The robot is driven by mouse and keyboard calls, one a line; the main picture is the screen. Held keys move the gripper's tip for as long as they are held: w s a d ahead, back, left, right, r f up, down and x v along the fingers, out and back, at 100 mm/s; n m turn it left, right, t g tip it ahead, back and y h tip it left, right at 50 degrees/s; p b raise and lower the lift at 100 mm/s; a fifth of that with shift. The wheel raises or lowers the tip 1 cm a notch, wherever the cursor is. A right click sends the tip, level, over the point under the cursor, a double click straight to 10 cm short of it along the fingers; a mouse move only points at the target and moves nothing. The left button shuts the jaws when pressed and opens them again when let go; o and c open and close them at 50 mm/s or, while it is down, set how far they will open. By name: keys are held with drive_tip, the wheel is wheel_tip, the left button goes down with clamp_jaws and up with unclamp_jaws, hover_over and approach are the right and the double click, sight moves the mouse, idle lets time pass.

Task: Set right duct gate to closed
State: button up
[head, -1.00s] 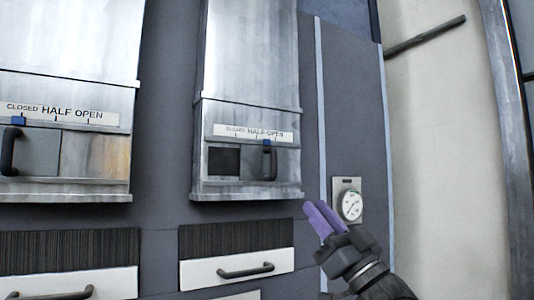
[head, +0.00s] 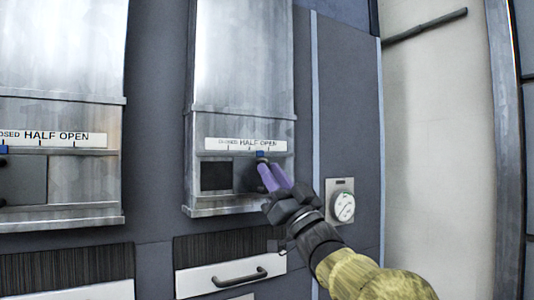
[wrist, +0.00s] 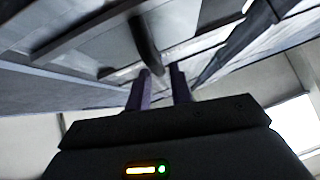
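The right duct gate is a metal panel (head: 245,175) in the right duct, beside a dark square opening (head: 216,175). A blue pointer (head: 260,154) sits under a label strip (head: 246,143) reading CLOSED and HALF OPEN, nearer its right part. My gripper (head: 268,172) is at the gate's right side and hides most of its dark handle. In the wrist view the curved handle (wrist: 147,45) reaches down to the purple fingertips. My gripper (wrist: 163,72) has its fingers apart, with the handle's lower end at the gap. I cannot tell whether they touch.
The left duct (head: 60,60) has its own gate and label strip. A drawer with a dark handle (head: 240,277) lies below the right duct.

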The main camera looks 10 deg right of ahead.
drive_tip(key=shift+p+x, duration=0.55)
drive_tip(key=shift+x, duration=0.8)
clamp_jaws()
drive_tip(key=shift+f, duration=0.1)
